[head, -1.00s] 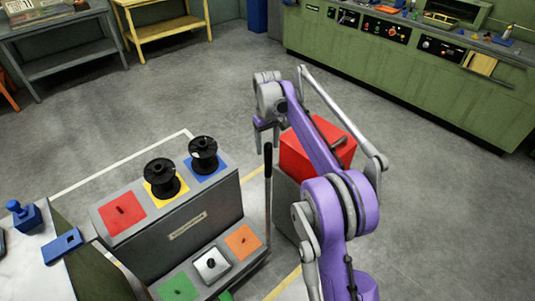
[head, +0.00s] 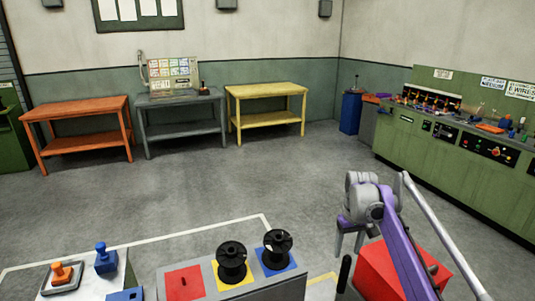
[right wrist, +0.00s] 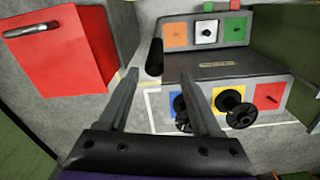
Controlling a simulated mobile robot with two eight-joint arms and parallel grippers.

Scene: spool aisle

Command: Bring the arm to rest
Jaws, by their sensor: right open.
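My right arm, purple and grey, reaches in from the lower right of the head view. Its gripper (head: 349,250) is open and empty, hanging in the air right of the spool rack (head: 222,293), with its fingers pointing down. In the right wrist view the two fingers (right wrist: 160,85) stand apart with nothing between them. One black spool (head: 232,262) sits on the yellow square and another black spool (head: 278,249) on the blue square. The red square (head: 184,283) holds only its peg. My left gripper is out of view.
A red box (head: 378,275) stands close to my right arm; its red front also shows in the right wrist view (right wrist: 62,55). A white table (head: 75,285) with stamp-like tools is at the lower left. Orange, grey and yellow benches line the back. Open floor lies between.

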